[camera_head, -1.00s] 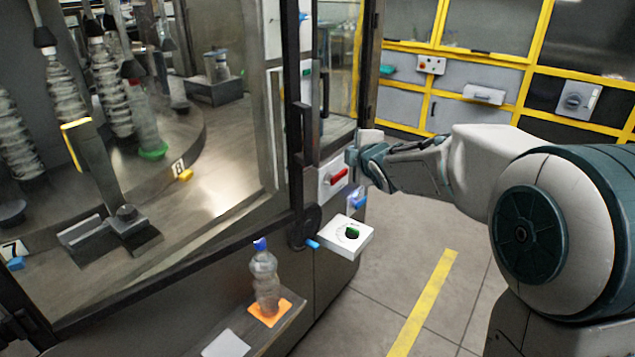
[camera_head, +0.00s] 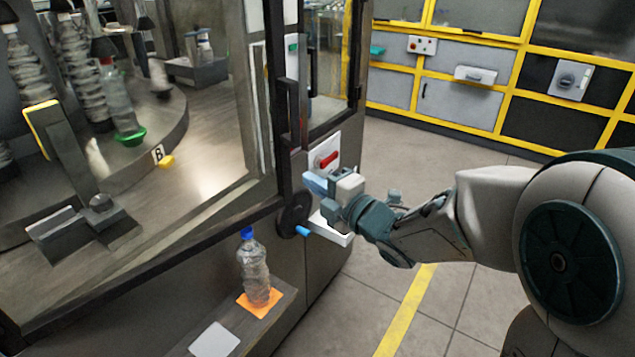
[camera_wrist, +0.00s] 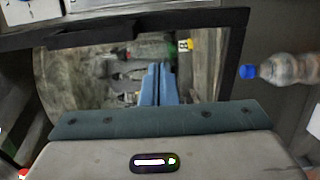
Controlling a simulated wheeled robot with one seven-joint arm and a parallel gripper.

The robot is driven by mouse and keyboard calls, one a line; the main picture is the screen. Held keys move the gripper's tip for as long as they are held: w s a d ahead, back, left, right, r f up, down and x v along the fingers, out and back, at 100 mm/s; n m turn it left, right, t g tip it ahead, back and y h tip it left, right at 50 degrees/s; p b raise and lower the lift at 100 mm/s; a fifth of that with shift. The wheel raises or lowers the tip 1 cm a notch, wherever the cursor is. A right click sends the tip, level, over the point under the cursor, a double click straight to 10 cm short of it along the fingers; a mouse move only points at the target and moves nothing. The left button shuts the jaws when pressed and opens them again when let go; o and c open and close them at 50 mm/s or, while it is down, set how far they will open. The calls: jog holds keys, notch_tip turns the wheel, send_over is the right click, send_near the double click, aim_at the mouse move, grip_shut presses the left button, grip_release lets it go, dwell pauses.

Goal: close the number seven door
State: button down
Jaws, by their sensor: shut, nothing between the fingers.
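The glass front of the labeller has a black lower rail (camera_head: 150,262) and a black upright handle (camera_head: 293,112). No number seven shows in the current views, so I cannot tell which panel is the number seven door, nor whether it is fully shut. A tag reading 8 (camera_head: 158,155) is seen through the glass. My gripper (camera_head: 312,184) is shut and empty, right of the black frame and just below the red switch. In the wrist view its blue fingers (camera_wrist: 158,72) are together, with the black-framed glass (camera_wrist: 90,75) ahead of them.
A red switch (camera_head: 327,160) is on a white plate. A white box (camera_head: 336,236) is partly hidden by my gripper. A blue-capped bottle (camera_head: 254,268) stands on an orange pad on the low ledge. Yellow-framed cabinets (camera_head: 460,95) stand behind. The floor (camera_head: 455,150) between is clear.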

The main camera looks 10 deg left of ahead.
aim_at(275, 158)
jog(key=p+x, duration=0.3)
jog(key=x, duration=0.7)
